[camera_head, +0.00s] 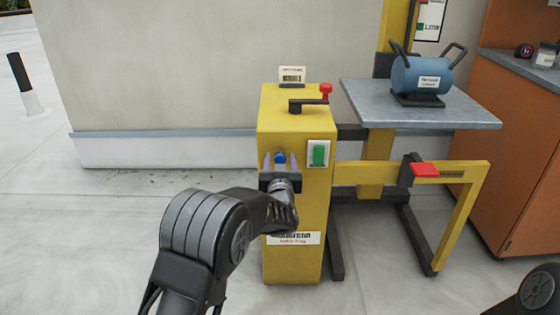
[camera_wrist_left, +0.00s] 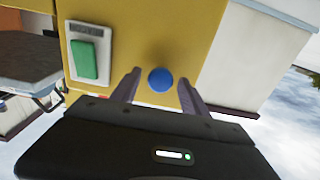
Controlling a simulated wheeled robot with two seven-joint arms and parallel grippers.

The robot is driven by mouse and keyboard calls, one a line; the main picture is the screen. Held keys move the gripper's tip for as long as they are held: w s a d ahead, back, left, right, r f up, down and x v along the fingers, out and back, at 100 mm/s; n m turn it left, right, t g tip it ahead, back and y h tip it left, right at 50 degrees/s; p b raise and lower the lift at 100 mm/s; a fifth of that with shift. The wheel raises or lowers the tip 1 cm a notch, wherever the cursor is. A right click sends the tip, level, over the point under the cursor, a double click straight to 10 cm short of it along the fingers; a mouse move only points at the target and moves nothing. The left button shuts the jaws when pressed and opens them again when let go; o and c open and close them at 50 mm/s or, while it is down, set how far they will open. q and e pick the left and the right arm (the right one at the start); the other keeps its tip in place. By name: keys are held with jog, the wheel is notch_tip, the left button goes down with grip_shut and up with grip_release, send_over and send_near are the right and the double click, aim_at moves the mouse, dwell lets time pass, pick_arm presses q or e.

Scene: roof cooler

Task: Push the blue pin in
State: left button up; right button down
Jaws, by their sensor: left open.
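The blue pin (camera_head: 280,157) is on the front face of the yellow post (camera_head: 294,215), left of a green switch (camera_head: 319,153). In the left wrist view the blue pin (camera_wrist_left: 160,79) shows as a round blue knob between my open fingers. My left gripper (camera_head: 281,162) is open in front of the post, with one finger on each side of the pin. In the left wrist view my left gripper (camera_wrist_left: 158,90) shows both fingers pointing at the yellow face. I cannot tell whether they touch it. My right gripper is not in view.
A black lever with a red knob (camera_head: 326,90) is on top of the post. A blue motor (camera_head: 421,77) sits on a grey platform (camera_head: 450,113) at the right. A yellow frame with a red handle (camera_head: 425,170) stands below it. An orange cabinet (camera_head: 520,150) is far right.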

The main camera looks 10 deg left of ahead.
pick_arm(q)
jog(key=shift+s, duration=0.1)
jog(key=p+v, duration=0.1)
jog(key=v, duration=0.6)
jog(key=shift+s, duration=0.3)
jog(key=shift+d+f, duration=0.15)
